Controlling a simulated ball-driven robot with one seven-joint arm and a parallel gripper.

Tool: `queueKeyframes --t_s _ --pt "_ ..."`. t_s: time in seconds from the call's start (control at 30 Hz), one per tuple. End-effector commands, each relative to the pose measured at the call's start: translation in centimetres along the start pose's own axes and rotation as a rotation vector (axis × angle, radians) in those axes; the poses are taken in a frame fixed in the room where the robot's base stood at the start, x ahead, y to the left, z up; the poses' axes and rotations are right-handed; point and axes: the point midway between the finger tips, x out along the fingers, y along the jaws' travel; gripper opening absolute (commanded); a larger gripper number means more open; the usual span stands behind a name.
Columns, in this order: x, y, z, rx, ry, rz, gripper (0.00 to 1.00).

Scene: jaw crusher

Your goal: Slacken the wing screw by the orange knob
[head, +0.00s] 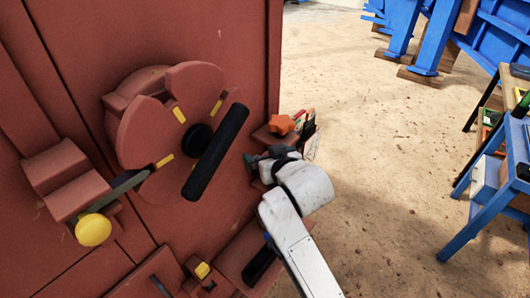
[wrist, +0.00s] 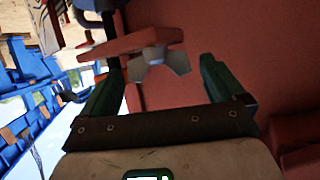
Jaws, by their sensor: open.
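The wing screw (wrist: 155,58), a pale grey piece with two flared wings, shows in the wrist view under a red ledge (wrist: 128,42). My gripper (wrist: 161,64) is open, with one dark green finger on each side of the wing screw in the picture; I see no contact. In the head view, my gripper (head: 257,157) is at the red machine's right edge, just below the orange star-shaped knob (head: 281,125). The wing screw cannot be made out there.
A black bar handle (head: 216,150) on a round red plate stands out left of my gripper. Small cards or labels (head: 308,125) are beside the orange knob. A blue table (head: 487,210) stands right, across open floor.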

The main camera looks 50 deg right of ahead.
Motion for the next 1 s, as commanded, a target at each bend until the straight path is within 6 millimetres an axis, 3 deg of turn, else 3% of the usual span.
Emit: queueKeyframes --t_s 0.17,0.47,1.0 --pt "1.19 0.0 -0.02 0.0 0.0 0.0 0.96" --pt "1.35 0.0 0.02 0.001 0.0 0.0 0.95" --pt "1.33 0.0 0.02 0.0 0.0 0.0 0.45"
